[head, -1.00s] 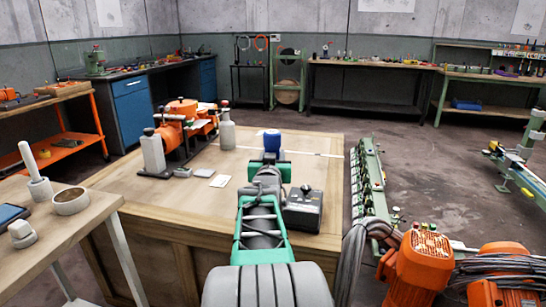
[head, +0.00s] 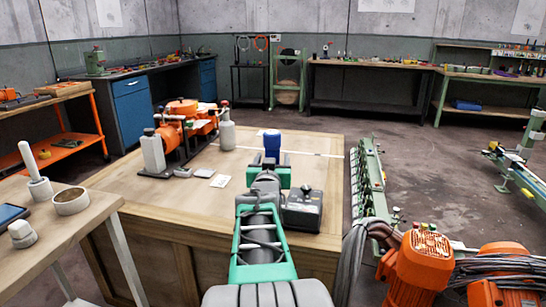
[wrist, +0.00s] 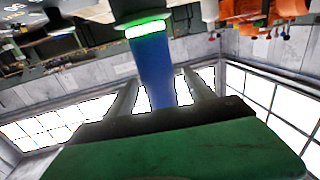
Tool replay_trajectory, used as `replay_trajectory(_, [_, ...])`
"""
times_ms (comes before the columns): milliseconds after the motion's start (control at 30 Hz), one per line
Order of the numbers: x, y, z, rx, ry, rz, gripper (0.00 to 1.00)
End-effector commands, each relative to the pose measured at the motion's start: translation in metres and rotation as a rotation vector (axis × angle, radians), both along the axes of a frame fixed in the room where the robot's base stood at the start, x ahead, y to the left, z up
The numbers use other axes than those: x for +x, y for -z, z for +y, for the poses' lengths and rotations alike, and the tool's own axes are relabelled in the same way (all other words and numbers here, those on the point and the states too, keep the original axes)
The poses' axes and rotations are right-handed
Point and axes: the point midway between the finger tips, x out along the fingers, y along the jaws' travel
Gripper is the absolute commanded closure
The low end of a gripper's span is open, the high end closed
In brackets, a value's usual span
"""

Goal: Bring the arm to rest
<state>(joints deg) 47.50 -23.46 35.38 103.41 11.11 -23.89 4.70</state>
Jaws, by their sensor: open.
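My gripper (head: 270,168) is over the wooden table in the head view, fingers pointing away from my body. Its jaws are open. A blue upright object (head: 272,147) stands just past the fingers. In the wrist view, which is upside down, the blue object (wrist: 155,75) shows between the two dark fingers (wrist: 163,98), with a glowing green ring and a dark part at its lower end. I cannot tell whether the fingers still reach around it. My green arm stretches forward from the bottom of the head view.
A black box (head: 303,209) sits on the table (head: 315,160) close to the right of my arm. Orange machinery (head: 182,122) and grey bottles (head: 153,152) stand at the table's left. Orange motors (head: 418,262) and cables are at lower right. A side bench (head: 75,225) is at left.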

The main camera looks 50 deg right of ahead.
Motion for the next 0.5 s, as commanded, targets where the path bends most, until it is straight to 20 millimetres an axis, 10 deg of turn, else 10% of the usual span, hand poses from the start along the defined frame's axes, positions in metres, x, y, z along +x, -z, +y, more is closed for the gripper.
replay_trajectory(500, [-0.018, -0.016, 0.063, 0.035, -0.037, 0.02, 0.38])
